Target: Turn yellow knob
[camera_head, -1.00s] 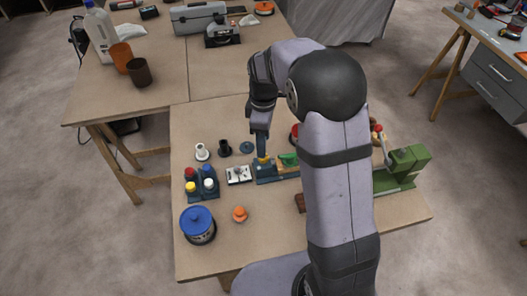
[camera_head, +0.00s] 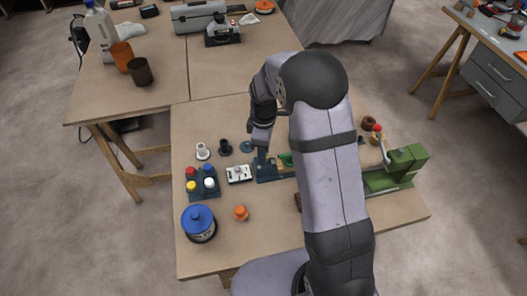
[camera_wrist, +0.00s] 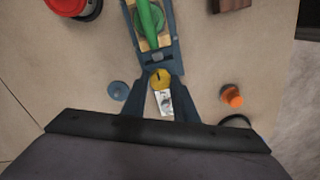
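The yellow knob (camera_wrist: 160,79) is round with a dark mark on top. It sits at the end of a blue-grey fixture (camera_wrist: 170,25) that carries a green lever (camera_wrist: 150,20). My gripper (camera_wrist: 161,82) points down at it, with one finger on each side of the knob. I cannot tell whether the fingers press on it. In the head view my gripper (camera_head: 262,176) stands at the left end of the fixture and hides the knob; the green lever (camera_head: 285,159) shows just to the right.
A small silver box with a knob (camera_head: 238,174) is close left of my gripper. A green vise-like tool (camera_head: 397,168) stands at right.

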